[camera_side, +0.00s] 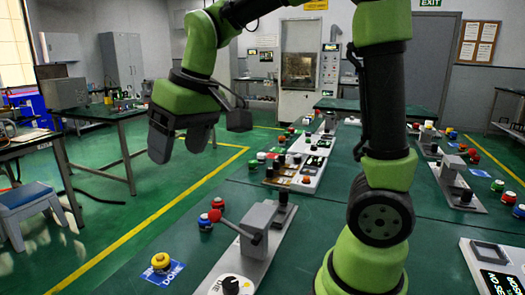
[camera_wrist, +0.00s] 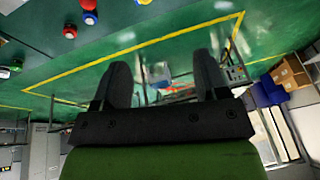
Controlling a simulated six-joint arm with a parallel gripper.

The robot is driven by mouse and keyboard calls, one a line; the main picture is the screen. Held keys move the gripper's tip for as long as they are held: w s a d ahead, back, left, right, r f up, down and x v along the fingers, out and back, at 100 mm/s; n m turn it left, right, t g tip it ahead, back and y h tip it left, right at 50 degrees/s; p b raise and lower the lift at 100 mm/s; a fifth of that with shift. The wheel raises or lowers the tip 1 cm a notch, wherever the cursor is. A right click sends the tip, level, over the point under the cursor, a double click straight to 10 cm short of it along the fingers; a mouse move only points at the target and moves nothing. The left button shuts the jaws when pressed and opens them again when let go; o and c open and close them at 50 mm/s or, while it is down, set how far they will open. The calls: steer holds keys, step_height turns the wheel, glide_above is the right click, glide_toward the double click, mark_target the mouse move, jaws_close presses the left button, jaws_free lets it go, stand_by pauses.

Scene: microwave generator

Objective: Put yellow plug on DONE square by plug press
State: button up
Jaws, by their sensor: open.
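The yellow plug (camera_side: 161,261) sits on the blue DONE square (camera_side: 175,272) at the front left of the green table in the side view. My gripper (camera_side: 180,150) hangs high in the air, well above and behind the plug, apart from everything. In the wrist view my gripper (camera_wrist: 163,80) has its two dark fingers spread with nothing between them.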

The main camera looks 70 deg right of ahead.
steer(key=s+a+r+m+t, duration=0.1)
steer(key=s+m+t, duration=0.1)
steer(key=s, duration=1.2)
steer(key=shift+s+m+t+y, duration=0.2)
steer(key=shift+m+t+y, duration=0.2)
steer(key=shift+t, duration=0.4)
steer(key=shift+r, duration=0.1)
